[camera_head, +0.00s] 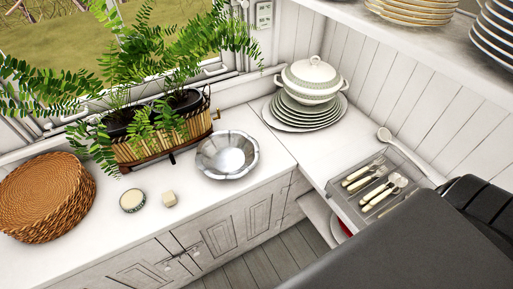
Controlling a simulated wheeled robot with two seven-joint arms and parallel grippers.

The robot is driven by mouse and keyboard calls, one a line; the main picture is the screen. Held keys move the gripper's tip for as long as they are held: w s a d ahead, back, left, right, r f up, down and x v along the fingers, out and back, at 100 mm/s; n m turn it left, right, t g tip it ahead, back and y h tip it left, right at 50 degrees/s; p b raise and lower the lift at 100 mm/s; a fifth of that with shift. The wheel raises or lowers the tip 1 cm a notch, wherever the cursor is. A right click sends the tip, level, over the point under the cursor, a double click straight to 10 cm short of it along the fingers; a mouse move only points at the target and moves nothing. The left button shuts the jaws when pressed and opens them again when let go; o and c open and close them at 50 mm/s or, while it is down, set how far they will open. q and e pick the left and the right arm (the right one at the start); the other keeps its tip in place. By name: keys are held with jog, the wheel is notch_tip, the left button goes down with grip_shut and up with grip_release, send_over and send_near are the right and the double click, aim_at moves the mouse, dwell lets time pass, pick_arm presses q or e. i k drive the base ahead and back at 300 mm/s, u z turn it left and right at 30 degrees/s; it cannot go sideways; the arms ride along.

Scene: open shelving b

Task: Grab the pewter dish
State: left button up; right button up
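The pewter dish (227,155) is a round, shiny silver bowl with a scalloped rim. It sits upright on the white counter, right of the planter and near the front edge, and looks empty. Nothing touches it. Neither of my grippers shows in the head view. A dark part at the lower right appears to be mine and hides the counter there.
A fern planter (160,135) stands behind left of the dish. A small round tin (132,201), a pale cube (169,199) and a wicker basket (45,196) are to the left. Stacked plates with a tureen (312,82) and a cutlery tray (376,187) are right.

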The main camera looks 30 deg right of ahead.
aim_at(223, 154)
jog(key=z, duration=1.15)
jog(key=k, duration=1.35)
jog(key=z, duration=0.85)
jog(key=i, duration=0.6)
jog(key=u, duration=0.2)
